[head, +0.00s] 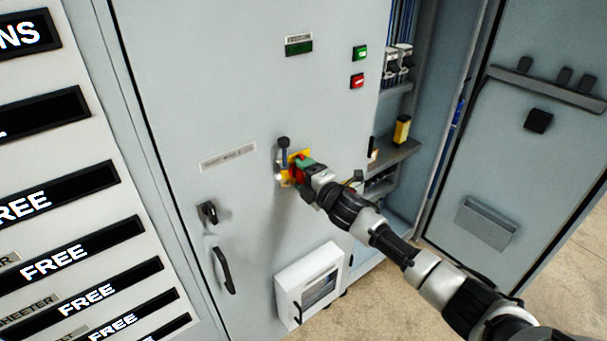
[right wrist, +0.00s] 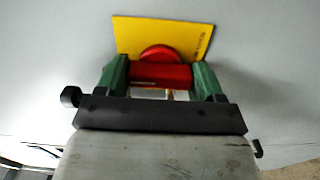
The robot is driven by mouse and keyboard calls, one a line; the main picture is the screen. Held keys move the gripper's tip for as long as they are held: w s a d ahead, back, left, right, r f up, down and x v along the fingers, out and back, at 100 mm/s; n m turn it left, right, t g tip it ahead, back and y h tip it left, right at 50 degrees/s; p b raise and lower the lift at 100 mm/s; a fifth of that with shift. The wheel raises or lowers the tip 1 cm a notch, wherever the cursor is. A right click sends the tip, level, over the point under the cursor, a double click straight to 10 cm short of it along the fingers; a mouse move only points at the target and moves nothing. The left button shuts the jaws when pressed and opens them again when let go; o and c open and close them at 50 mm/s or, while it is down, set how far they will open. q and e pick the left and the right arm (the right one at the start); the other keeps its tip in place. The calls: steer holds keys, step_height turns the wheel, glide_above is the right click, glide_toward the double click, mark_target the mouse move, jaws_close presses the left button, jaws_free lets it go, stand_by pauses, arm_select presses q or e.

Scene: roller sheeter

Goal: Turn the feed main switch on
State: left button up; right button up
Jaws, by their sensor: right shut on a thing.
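The feed main switch has a red handle (right wrist: 160,74) on a yellow plate (right wrist: 205,38), fixed to the grey cabinet front. In the head view, the yellow plate (head: 304,153) is partly covered by my right gripper (head: 300,168). In the right wrist view, the green fingers of my right gripper (right wrist: 162,78) stand on either side of the red handle and are shut on it. The handle lies crosswise in that view. Whether the switch is on or off cannot be told. My left gripper is not in view.
A black-knobbed lever (head: 283,143) stands just left of the switch. A small black rotary switch (head: 208,211), door handle (head: 222,270) and white box (head: 308,285) are lower. Green (head: 359,53) and red (head: 357,81) buttons sit above. An open cabinet door (head: 530,130) stands at right.

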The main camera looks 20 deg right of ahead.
steer(key=o, duration=0.9)
steer(key=shift+o, duration=0.2)
steer(key=b+v, duration=0.2)
steer(key=v, duration=0.8)
steer(key=shift+s+b, duration=0.35)
steer(key=shift+s, duration=0.05)
steer(key=shift+d, duration=0.15)
